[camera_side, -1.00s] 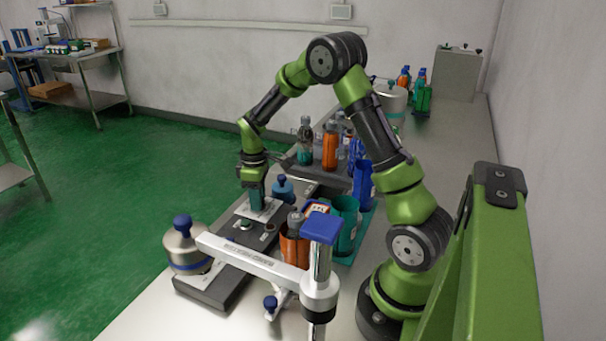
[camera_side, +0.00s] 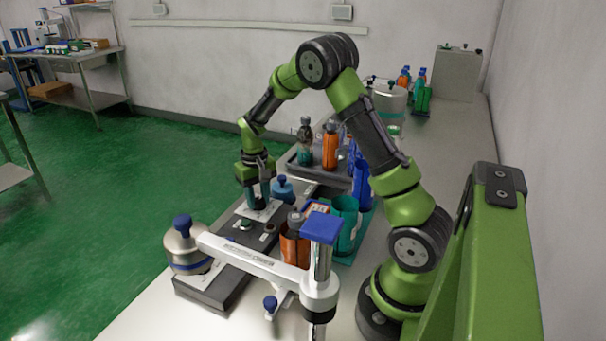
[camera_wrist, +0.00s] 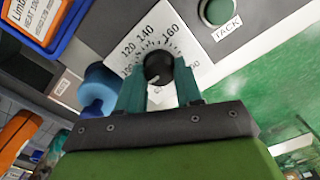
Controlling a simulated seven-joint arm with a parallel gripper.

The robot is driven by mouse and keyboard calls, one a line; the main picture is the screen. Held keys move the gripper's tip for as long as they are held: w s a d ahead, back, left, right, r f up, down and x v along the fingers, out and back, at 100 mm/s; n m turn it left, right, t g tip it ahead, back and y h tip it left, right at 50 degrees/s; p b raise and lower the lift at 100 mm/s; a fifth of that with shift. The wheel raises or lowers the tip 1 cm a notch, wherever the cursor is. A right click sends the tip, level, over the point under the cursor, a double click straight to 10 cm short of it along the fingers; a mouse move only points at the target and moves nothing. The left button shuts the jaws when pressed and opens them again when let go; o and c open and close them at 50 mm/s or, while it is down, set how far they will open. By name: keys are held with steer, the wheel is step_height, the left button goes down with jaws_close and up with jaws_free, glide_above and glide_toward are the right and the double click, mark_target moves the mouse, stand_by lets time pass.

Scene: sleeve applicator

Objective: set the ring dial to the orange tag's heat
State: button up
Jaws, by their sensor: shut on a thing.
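The ring dial's black knob (camera_wrist: 158,68) sits on a white scale plate (camera_wrist: 190,40) in the wrist view. Printed numbers 120, 140 and 160 are readable; others are covered or cut off. My gripper (camera_wrist: 158,75) has its teal fingers on either side of the knob, shut on it. In the side view my gripper (camera_side: 257,195) points down at the white plate (camera_side: 262,212). A blue-framed card with orange and white parts (camera_wrist: 38,18) is at the wrist view's upper left; "HEAT" shows, but its figures are not surely legible. The knob's pointer is not clear.
A green TACK button (camera_wrist: 217,12) lies beside the scale plate. A blue-knobbed part (camera_wrist: 98,90) stands close to the left finger. In the side view, an orange bottle (camera_side: 294,245), a teal bin (camera_side: 345,222) and a steel pot (camera_side: 186,248) stand around the device.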

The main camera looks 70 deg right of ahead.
mark_target(259, 199)
steer(key=m, duration=0.5)
stand_by(0.6)
steer(key=o, duration=1)
steer(key=shift+o, duration=0.2)
steer(key=shift+r, duration=0.15)
step_height(259, 199, up, 17)
